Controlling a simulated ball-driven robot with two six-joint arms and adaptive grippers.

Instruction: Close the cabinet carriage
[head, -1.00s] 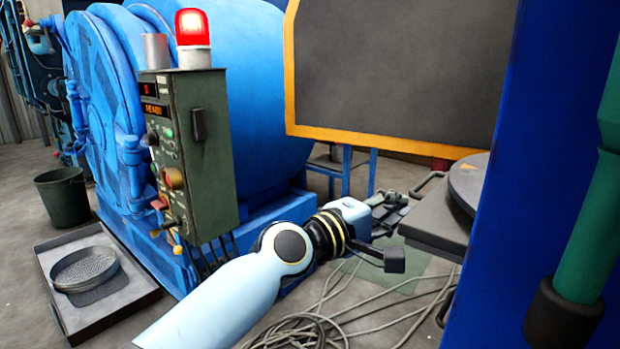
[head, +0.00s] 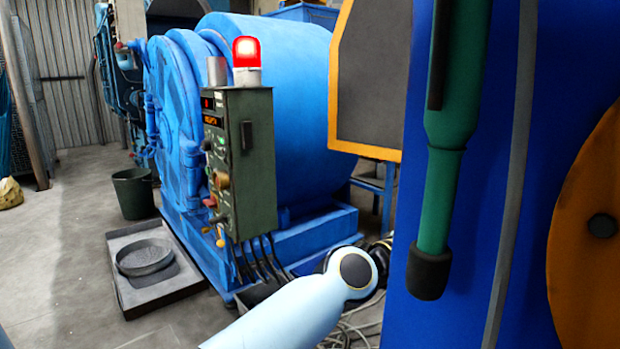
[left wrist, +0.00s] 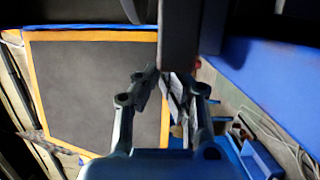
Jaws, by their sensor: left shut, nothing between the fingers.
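In the head view my left arm reaches in from the bottom, and its gripper is hidden behind a large blue cabinet panel (head: 500,190). In the left wrist view my left gripper (left wrist: 172,76) is shut and empty. A grey bar (left wrist: 180,35) and dark flat parts lie just beyond and above its fingertips. These may belong to the cabinet carriage, but I cannot tell for sure, nor whether the fingers touch the bar. The carriage does not show in the head view now. My right gripper is in neither view.
A blue drum machine (head: 290,100) stands behind a green control box (head: 248,165) with a lit red lamp (head: 246,54). A dark orange-framed panel (head: 372,85) also shows in the left wrist view (left wrist: 95,90). A grey tray (head: 125,290) and a bucket (head: 133,195) are on the floor.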

